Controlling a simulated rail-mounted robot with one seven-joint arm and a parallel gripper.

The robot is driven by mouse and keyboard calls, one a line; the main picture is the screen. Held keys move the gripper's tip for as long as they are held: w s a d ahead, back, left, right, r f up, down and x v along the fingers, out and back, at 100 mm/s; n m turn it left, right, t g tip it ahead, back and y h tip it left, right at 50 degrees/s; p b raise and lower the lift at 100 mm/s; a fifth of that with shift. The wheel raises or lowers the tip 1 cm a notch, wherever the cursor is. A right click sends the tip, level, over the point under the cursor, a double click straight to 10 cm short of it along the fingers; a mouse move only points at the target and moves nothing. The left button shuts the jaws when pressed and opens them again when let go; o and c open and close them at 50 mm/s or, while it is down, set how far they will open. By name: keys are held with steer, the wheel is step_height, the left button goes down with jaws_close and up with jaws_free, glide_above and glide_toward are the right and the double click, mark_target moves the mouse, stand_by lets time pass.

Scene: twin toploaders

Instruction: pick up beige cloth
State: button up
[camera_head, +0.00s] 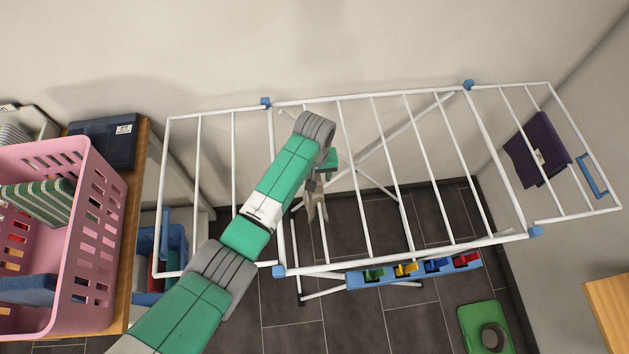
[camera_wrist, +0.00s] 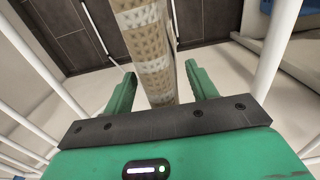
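A beige cloth with a pale check pattern (camera_wrist: 150,55) runs between the two green fingers of my gripper (camera_wrist: 160,82) in the wrist view. The fingers stand apart, with small gaps beside the cloth, so they are not closed on it. In the head view the beige cloth (camera_head: 316,207) shows as a narrow strip at a rod of the white drying rack (camera_head: 371,130). My gripper (camera_head: 315,186) is just above it, pointing down, and partly hidden by my arm.
A dark purple cloth (camera_head: 538,150) hangs on the rack's right wing. A pink laundry basket (camera_head: 98,235) with cloths stands on a wooden top at left. A blue strip with coloured pegs (camera_head: 415,270) is at the rack's front. White rods lie close on both sides of my gripper.

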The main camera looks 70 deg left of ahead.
jaws_close()
